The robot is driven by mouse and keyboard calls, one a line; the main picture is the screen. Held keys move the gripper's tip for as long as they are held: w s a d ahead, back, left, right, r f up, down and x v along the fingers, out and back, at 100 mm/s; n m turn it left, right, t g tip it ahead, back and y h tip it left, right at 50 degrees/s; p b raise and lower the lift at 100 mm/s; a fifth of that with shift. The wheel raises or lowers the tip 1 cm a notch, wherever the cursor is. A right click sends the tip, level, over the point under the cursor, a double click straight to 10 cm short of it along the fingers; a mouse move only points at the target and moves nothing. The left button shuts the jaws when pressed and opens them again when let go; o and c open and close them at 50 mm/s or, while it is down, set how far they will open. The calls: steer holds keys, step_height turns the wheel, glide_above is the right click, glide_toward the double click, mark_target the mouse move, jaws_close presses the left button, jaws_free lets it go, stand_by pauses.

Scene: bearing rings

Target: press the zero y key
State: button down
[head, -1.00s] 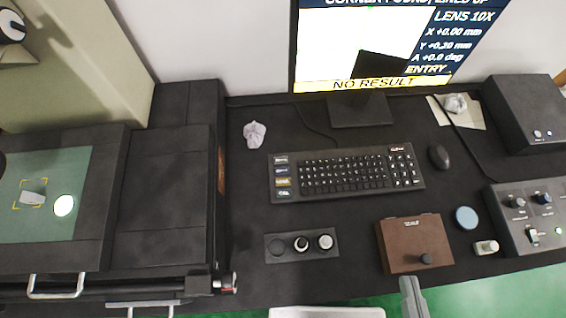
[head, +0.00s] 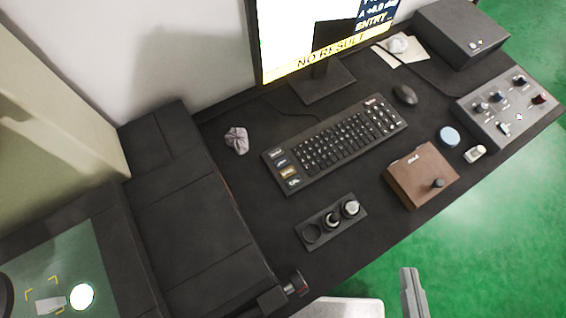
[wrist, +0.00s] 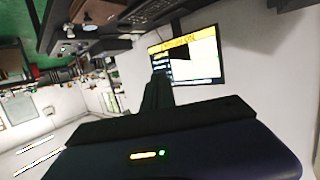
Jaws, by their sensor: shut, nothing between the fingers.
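The black keyboard (head: 338,146) lies on the dark desk below the monitor in the head view. In the wrist view my gripper (wrist: 158,90) is shut and empty.
A small panel with round knobs (head: 331,222) lies in front of the keyboard. A brown box (head: 420,177), a blue disc (head: 449,137), a mouse (head: 405,94) and a grey control box (head: 506,106) stand to the right. Crumpled paper (head: 237,140) lies left.

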stand_by(0.3)
steer(key=n+g+y+p, duration=0.5)
steer(key=n+g+y, duration=0.25)
steer(key=n, duration=1.05)
glide_above(285, 165)
step_height(285, 165, down, 14)
steer(key=shift+a+g+h, duration=0.1)
steer(key=shift+g+h, duration=0.35)
steer(key=shift+f, duration=0.2)
step_height(285, 165, down, 8)
steer(key=b, duration=0.7)
steer(key=shift+f, duration=0.25)
steer(key=shift+f, duration=0.1)
